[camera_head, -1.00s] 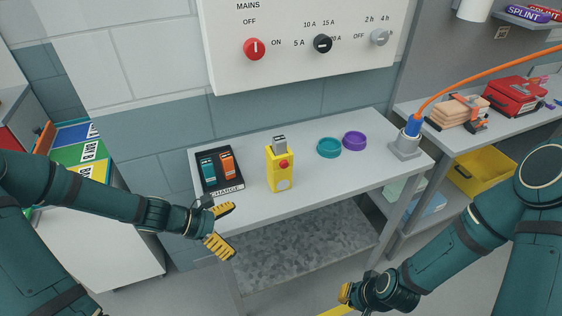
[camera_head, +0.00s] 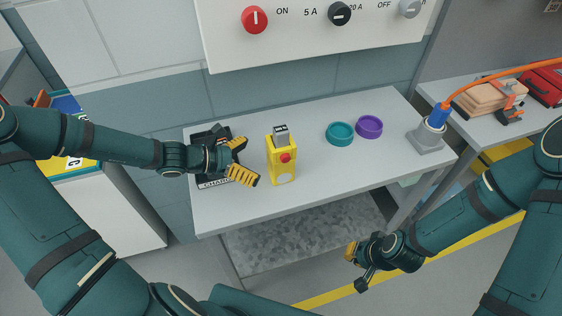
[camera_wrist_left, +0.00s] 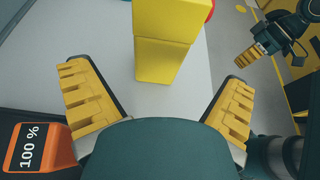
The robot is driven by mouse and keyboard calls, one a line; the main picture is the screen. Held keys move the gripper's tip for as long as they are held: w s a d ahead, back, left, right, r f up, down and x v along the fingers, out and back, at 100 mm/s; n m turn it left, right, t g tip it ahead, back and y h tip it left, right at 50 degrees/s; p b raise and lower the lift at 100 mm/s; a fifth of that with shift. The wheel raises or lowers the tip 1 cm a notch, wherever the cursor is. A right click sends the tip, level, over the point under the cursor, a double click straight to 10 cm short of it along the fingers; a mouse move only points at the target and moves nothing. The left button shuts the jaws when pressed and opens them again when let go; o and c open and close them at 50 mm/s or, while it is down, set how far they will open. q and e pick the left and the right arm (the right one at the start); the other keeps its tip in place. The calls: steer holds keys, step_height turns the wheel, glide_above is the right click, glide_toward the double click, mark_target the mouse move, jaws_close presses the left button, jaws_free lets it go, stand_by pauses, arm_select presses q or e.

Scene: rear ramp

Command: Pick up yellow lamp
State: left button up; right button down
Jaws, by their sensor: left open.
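The yellow lamp (camera_head: 283,166) stands upright on the grey table, with a red button on its front and a grey block on top. In the left wrist view the lamp (camera_wrist_left: 165,40) shows ahead of and between the spread fingers. My left gripper (camera_head: 242,163) is open and empty, just left of the lamp and pointing at it; its two yellow fingers also show in the left wrist view (camera_wrist_left: 160,105). No contact with the lamp shows. My right gripper (camera_head: 355,266) is below and in front of the table, away from the lamp; its finger opening is unclear.
A charging tray (camera_head: 215,183) lies under my left gripper, partly hidden; an orange 100 % unit (camera_wrist_left: 26,146) shows in the wrist view. A teal ring (camera_head: 340,133), a purple ring (camera_head: 369,127) and a grey socket (camera_head: 427,137) with a blue plug stand to the right. The table's front right is clear.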

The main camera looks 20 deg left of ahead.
mark_target(269, 161)
arm_select(q)
steer(key=shift+b+x, duration=0.85)
steer(key=shift+x, duration=3)
steer(key=c, duration=1.3)
